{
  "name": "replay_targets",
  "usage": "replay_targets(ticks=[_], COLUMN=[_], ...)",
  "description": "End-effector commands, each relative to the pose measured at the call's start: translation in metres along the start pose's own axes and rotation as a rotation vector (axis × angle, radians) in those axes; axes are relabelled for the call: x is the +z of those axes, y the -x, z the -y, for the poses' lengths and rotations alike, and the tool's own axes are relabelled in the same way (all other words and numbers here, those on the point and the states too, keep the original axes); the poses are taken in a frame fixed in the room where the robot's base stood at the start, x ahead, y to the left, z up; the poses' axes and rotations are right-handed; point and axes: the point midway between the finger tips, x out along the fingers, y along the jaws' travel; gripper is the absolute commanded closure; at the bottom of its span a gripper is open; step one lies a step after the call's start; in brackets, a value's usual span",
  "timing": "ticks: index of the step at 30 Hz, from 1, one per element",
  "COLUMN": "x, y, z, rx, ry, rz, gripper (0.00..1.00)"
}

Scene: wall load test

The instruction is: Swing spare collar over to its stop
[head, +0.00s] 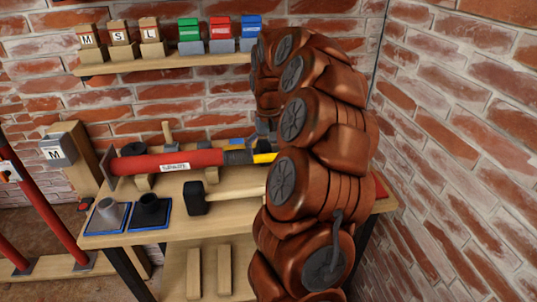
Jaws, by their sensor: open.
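A red tube (165,162) with a white label lies across the wooden bench. A dark ribbed sleeve (238,157) sits at its right end, with a yellow part (264,157) beyond it. A dark round piece (133,149) shows behind the tube's left part. I cannot tell which piece is the spare collar, and no stop is clearly marked. My gripper (264,129) hangs beside my copper-coloured arm, above the tube's right end, mostly hidden. It looks open, and I see nothing held in it. My arm hides the bench's right part.
A black-headed mallet (197,197) lies in front of the tube. Grey (109,214) and black (150,211) pieces stand on blue-edged mats at the front left. A shelf (170,62) behind carries lettered blocks and coloured boxes. A brick wall (455,130) closes the right side.

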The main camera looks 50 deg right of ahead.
Motion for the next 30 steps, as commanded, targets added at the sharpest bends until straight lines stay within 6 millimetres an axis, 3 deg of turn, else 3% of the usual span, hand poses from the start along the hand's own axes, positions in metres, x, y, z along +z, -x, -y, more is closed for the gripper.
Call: replay_targets(ticks=[6, 16, 30], x=[0.001, 0.001, 0.001], y=[-0.014, -0.016, -0.015], z=[0.0, 0.0, 0.0], rx=[0.001, 0.0, 0.0], ry=[0.001, 0.0, 0.001], rz=[0.002, 0.0, 0.001], gripper=[0.0, 0.01, 0.5])
